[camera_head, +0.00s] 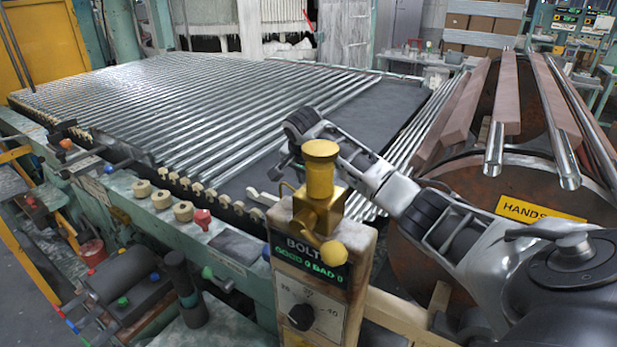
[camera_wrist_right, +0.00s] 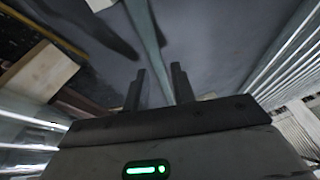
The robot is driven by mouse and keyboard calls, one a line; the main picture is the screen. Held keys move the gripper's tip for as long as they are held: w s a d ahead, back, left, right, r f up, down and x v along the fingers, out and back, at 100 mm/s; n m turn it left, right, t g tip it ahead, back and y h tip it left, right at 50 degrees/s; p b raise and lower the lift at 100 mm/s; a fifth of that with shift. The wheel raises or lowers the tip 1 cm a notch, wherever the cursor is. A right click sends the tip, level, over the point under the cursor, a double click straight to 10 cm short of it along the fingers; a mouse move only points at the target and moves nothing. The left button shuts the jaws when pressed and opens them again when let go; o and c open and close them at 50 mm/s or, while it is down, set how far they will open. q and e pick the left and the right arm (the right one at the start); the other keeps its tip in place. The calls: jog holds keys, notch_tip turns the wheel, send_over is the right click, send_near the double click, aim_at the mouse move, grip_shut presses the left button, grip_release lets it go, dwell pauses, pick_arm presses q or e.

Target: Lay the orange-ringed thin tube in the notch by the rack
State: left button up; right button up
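My right gripper (camera_wrist_right: 157,70) is open in the right wrist view, its two dark fingers apart above a dark grey surface. A pale grey-blue strip (camera_wrist_right: 146,30) runs down between the fingers; I cannot tell whether it is a tube or a reflection, and no grip on it shows. Many clear tubes (camera_head: 215,108) lie side by side on the table. I can make out no orange ring on any tube, nor a clear notch. My left gripper is not in view.
The brass fitting (camera_head: 320,185) on a control post (camera_head: 322,285) stands in front. A large rusty drum (camera_head: 450,250) with wooden bars (camera_head: 507,95) and metal channels fills the right. A bare dark strip (camera_head: 375,112) shows on the table. Wooden knobs (camera_head: 162,199) line the near edge.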

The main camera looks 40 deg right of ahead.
jog(key=shift+o, duration=0.2)
jog(key=shift+r, duration=0.15)
jog(key=shift+r, duration=0.35)
jog(key=b+v, duration=0.1)
jog(key=v, duration=1.1)
jog(key=shift+f, duration=0.1)
jog(key=p+x, duration=0.1)
jog(key=x, duration=1.2)
jog(key=shift+s+a+f, duration=0.1)
jog(key=shift+s+a, duration=0.05)
jog(key=shift+r, duration=1.15)
